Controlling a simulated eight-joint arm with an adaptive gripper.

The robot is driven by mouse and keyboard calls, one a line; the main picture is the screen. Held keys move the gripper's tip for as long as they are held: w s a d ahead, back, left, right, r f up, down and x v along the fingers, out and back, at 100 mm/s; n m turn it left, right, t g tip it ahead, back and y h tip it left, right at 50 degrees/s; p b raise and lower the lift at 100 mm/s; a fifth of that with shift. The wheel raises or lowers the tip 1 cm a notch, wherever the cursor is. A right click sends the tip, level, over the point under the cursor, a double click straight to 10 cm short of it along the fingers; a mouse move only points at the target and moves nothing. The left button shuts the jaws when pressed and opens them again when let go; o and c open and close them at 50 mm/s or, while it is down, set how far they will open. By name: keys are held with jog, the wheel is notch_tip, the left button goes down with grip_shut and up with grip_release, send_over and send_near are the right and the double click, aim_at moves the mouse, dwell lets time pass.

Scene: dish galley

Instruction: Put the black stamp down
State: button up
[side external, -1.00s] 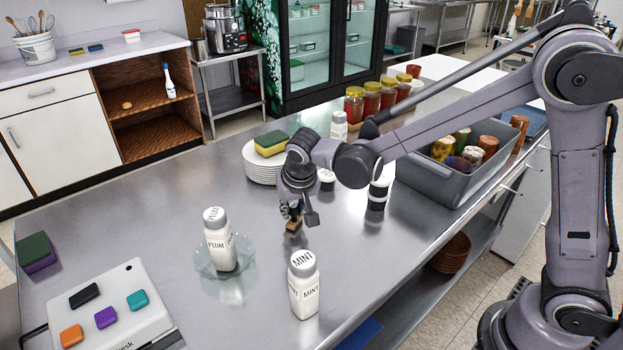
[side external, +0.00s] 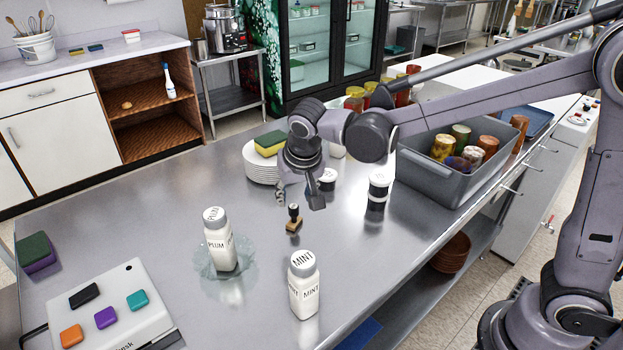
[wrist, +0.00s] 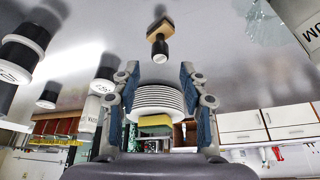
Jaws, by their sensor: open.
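The black stamp (side external: 294,218) stands upright on the steel counter, its wooden base down and its black handle up. It also shows in the wrist view (wrist: 160,42), clear of the fingers. My gripper (side external: 299,197) is open and empty, just above and behind the stamp in the side view. In the wrist view its two blue-padded fingers (wrist: 160,78) are spread apart with nothing held between them.
A PLUM jar (side external: 220,242) in a glass dish and a MINT jar (side external: 303,288) stand in front. Stacked white plates (side external: 262,172) with a sponge lie behind. Black-and-white containers (side external: 378,190) and a grey bin (side external: 430,172) are at right.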

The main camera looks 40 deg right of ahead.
jog(key=d+v, duration=0.1)
jog(key=v, duration=0.4)
jog(key=s+d+f+n+t+y, duration=0.1)
jog(key=s+d+n, duration=0.1)
jog(key=s+d, duration=0.3)
jog(key=s+d+f+n+t, duration=0.1)
jog(key=s+d, duration=0.4)
jog(key=s, duration=0.5)
jog(key=shift+s+d+f+n+t+y, duration=0.15)
jog(key=shift+s+d+n+t+y, duration=0.3)
jog(key=shift+n, duration=0.35)
jog(key=shift+w+a, duration=0.1)
jog(key=shift+w, duration=0.05)
